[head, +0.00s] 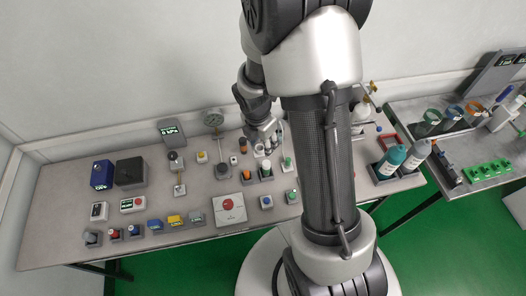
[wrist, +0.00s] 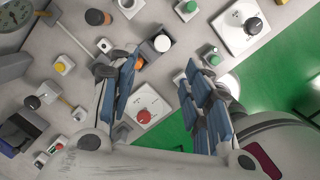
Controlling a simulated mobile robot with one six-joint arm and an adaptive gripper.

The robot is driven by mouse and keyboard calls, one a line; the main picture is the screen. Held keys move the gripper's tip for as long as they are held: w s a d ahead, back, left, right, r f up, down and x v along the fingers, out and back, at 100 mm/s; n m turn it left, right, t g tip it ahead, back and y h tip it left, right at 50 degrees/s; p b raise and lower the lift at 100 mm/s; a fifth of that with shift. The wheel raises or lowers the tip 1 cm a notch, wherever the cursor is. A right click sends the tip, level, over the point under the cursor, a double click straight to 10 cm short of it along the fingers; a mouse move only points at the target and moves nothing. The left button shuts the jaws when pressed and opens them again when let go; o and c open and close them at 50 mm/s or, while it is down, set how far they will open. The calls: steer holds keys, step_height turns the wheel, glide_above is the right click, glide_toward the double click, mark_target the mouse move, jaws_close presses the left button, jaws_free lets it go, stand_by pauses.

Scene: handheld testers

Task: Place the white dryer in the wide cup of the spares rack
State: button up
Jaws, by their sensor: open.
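My gripper (wrist: 160,82) is open and empty, its blue-padded fingers spread above the bench; in the head view my gripper (head: 268,134) is partly hidden and hangs over the small parts. A white-topped cylinder (wrist: 162,43) stands in a dark holder (wrist: 148,51) just beyond the fingertips. It also shows in the head view (head: 266,167), with an orange-topped piece (head: 246,173) beside it. I cannot tell for sure whether this white piece is the dryer, or whether the dark holder is the spares rack. No wide cup can be made out clearly.
A red button on a white plate (head: 229,209) lies below the gripper. Several small switches and boxes cover the bench (head: 60,225).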

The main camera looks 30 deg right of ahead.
steer(key=s+a+r+m+t, duration=0.1)
steer(key=s+a+r+m, duration=0.15)
steer(key=r+m, duration=0.35)
steer(key=s+a+r+m+t, duration=0.15)
steer(key=s+r+m, duration=0.25)
steer(key=r, duration=0.4)
steer(key=s+a+r+m, duration=0.3)
steer(key=s+r+m, duration=0.15)
steer(key=r, duration=0.35)
steer(key=s+a+r+m+y, duration=0.1)
steer(key=s+a+r+m, duration=0.2)
steer(key=s+m, duration=0.4)
steer(key=shift+s+a+r+t+y, duration=0.15)
steer(key=shift+s+a+t+y, duration=0.15)
steer(key=shift+s+t, duration=0.15)
step_height(320, 180, down, 4)
steer(key=b, duration=0.3)
steer(key=shift+r+b, duration=0.25)
steer(key=shift+b, duration=0.05)
